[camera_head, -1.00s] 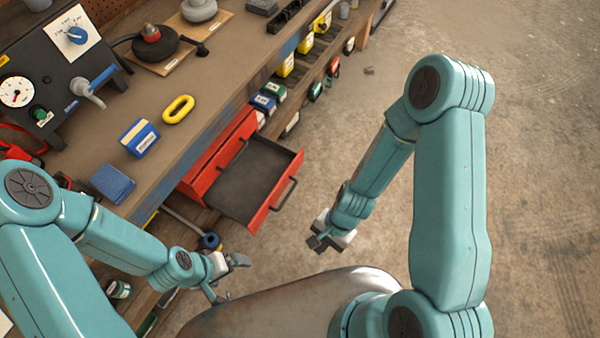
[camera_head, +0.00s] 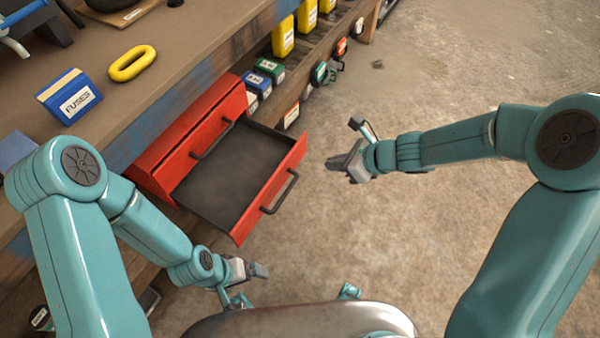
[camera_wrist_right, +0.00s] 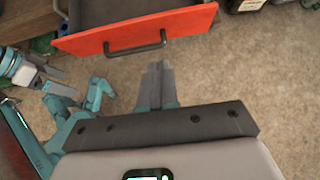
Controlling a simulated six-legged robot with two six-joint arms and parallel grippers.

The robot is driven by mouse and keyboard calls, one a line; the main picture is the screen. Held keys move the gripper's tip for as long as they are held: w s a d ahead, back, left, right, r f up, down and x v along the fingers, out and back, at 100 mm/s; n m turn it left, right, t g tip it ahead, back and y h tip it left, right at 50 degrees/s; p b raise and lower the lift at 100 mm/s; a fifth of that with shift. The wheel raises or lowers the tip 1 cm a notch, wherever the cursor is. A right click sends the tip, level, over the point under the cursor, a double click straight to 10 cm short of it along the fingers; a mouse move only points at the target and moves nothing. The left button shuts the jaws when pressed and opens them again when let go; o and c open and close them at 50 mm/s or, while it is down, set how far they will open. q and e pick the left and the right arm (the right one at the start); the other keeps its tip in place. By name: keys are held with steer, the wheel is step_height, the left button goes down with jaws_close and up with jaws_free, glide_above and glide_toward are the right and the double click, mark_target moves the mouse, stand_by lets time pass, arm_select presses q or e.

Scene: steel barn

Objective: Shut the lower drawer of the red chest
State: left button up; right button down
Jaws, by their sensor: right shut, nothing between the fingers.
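The red chest (camera_head: 187,140) sits under the workbench edge in the head view. Its lower drawer (camera_head: 232,172) is pulled far out, dark and empty inside, with a dark bar handle (camera_head: 280,192) on its red front. Another handle shows on the chest face behind it. My right gripper (camera_head: 335,163) is shut and empty, to the right of the drawer front and apart from it. In the right wrist view its fingers (camera_wrist_right: 158,75) point toward the drawer front (camera_wrist_right: 135,34) and its handle. My left gripper (camera_head: 256,270) is below the drawer; its jaw opening is unclear.
The workbench top (camera_head: 180,60) holds a blue fuses box (camera_head: 70,97) and a yellow ring (camera_head: 132,64). Several bins and small boxes, one green (camera_head: 270,70), line the shelf beyond the chest. Concrete floor (camera_head: 430,80) is open to the right.

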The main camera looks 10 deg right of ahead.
steer(key=f, duration=0.1)
steer(key=b, duration=0.4)
glide_toward(287, 164)
steer(key=x, duration=0.4)
steer(key=shift+f, duration=0.5)
arm_select(q)
steer(key=shift+s+f, duration=0.2)
steer(key=shift+f, duration=2.4)
arm_select(e)
steer(key=shift+w+a, duration=0.3)
steer(key=shift+a, duration=0.25)
